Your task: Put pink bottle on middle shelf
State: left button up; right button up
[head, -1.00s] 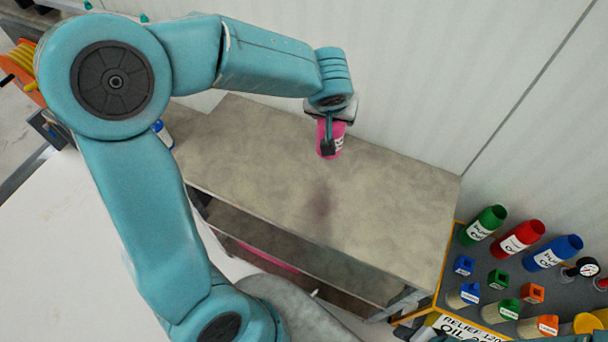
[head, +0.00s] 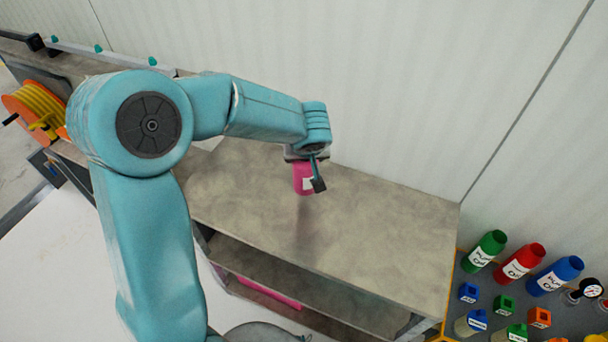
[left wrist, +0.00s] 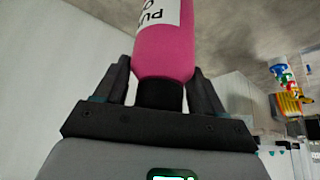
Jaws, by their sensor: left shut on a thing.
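The pink bottle (head: 302,180) has a white label and hangs roughly upright below my left gripper (head: 306,172), above the top board (head: 380,230) of the shelf unit. In the left wrist view, my left gripper (left wrist: 160,72) is shut around the neck end of the bottle (left wrist: 164,45), its dark cap facing the palm. A faint shadow lies on the top board below the bottle. The middle shelf (head: 300,273) shows as a strip under the top board, its back hidden. My right gripper is not in view.
A pink object (head: 268,292) lies low in the unit. Green (head: 485,250), red (head: 520,262) and blue (head: 553,276) bottles stand at right among small coloured blocks. A pale wall (head: 400,90) rises behind the unit. The top board's right half is clear.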

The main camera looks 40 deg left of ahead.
pick_arm(q)
jog(key=shift+s+f, duration=0.15)
jog(key=shift+f, duration=0.8)
notch_tip(320, 180, down, 4)
jog(key=shift+f+b, duration=0.25)
jog(key=shift+b, duration=0.1)
jog(key=shift+r, duration=0.1)
jog(key=shift+s, duration=0.1)
jog(key=shift+f+b, duration=0.25)
jog(key=shift+b, duration=0.05)
jog(key=o, duration=1.7)
jog(key=shift+r, duration=0.1)
